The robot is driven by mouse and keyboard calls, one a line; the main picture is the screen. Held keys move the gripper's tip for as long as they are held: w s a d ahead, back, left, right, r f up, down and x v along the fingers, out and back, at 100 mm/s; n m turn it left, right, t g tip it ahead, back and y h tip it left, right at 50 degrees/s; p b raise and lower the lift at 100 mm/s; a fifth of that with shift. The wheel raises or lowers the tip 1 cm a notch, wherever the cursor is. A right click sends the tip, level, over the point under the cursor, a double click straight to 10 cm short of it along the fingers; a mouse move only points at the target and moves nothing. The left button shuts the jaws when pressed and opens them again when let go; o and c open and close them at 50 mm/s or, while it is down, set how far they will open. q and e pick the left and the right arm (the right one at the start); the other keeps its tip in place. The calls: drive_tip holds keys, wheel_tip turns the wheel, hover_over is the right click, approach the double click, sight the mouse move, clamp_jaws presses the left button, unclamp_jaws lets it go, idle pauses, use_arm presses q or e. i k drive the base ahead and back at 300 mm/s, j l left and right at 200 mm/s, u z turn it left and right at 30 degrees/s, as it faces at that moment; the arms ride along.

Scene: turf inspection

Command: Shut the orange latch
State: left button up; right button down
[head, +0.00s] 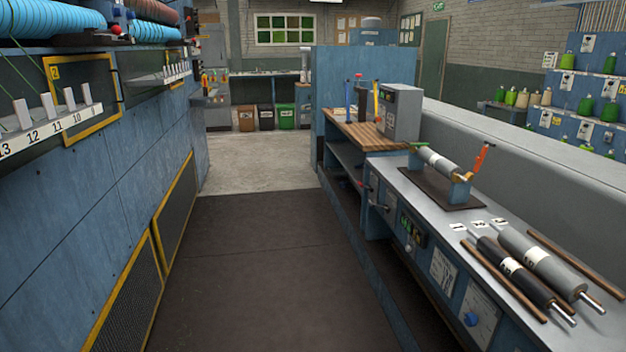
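The orange latch (481,157) stands raised and tilted at the right end of a small roller stand on the grey bench at right. A grey roller (438,160) with a pale band lies in the blue cradle (461,188) of this stand, on a dark base plate (437,189). Neither of my grippers is in view.
A black roller (515,270) and a grey roller (541,262) lie between brown rails on the near bench (470,225). A wooden-topped workbench (366,135) stands beyond. Blue machine panels (60,220) line the left. The dark floor mat (250,270) between is clear.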

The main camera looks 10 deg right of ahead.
sight(479, 159)
drive_tip(key=i+j+z, duration=0.15)
drive_tip(key=i+z, duration=0.15)
drive_tip(key=i, duration=0.25)
drive_tip(key=i+j+z, duration=0.3)
drive_tip(key=i, duration=0.25)
drive_tip(key=i+j+z, duration=0.25)
drive_tip(key=i, duration=0.25)
drive_tip(key=j, duration=0.1)
